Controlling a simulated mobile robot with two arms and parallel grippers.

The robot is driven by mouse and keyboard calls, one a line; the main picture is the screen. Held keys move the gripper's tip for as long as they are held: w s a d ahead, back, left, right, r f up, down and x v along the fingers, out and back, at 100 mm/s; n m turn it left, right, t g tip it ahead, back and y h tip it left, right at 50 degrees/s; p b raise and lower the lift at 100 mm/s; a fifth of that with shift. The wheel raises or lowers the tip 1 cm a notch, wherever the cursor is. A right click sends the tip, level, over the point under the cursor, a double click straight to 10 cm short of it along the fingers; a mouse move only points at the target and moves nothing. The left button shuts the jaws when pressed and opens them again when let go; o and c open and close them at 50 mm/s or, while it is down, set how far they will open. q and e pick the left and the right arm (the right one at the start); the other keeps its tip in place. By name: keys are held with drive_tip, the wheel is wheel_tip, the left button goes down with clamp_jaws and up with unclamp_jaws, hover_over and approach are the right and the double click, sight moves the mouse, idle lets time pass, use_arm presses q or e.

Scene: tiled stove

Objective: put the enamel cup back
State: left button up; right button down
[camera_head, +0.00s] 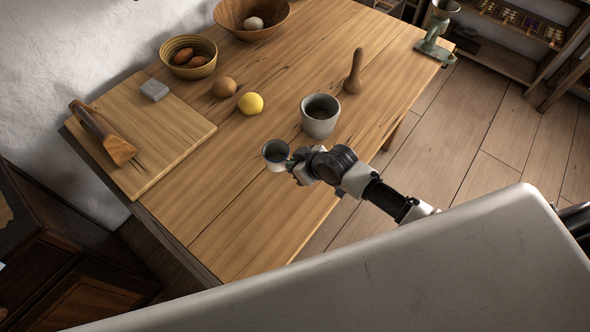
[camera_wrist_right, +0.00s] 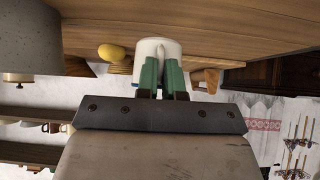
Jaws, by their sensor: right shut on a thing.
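The enamel cup (camera_head: 276,154) is small and pale with a dark inside. It is upright at the near part of the wooden table (camera_head: 228,225), mouth up in the head view. My right gripper (camera_head: 291,164) reaches in from the right and is shut on the cup's side. In the right wrist view, which looks upside down, the white cup (camera_wrist_right: 157,47) is at the green fingers (camera_wrist_right: 162,72). I cannot tell whether the cup's base touches the table. My left gripper is not in view.
A larger grey pot (camera_head: 320,118) stands just beyond the cup, with a wooden pestle (camera_head: 354,73) behind it. A lemon (camera_head: 250,103) and a round brown item (camera_head: 224,87) lie left of it. A cutting board (camera_head: 160,140) is at left. The near tabletop is clear.

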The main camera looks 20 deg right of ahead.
drive_tip(key=shift+f, duration=2.05)
drive_tip(key=shift+f, duration=0.1)
drive_tip(key=c, duration=1.3)
unclamp_jaws()
drive_tip(key=shift+o, duration=0.2)
drive_tip(key=shift+r, duration=0.25)
drive_tip(key=v, duration=1.2)
drive_tip(key=shift+f, duration=0.1)
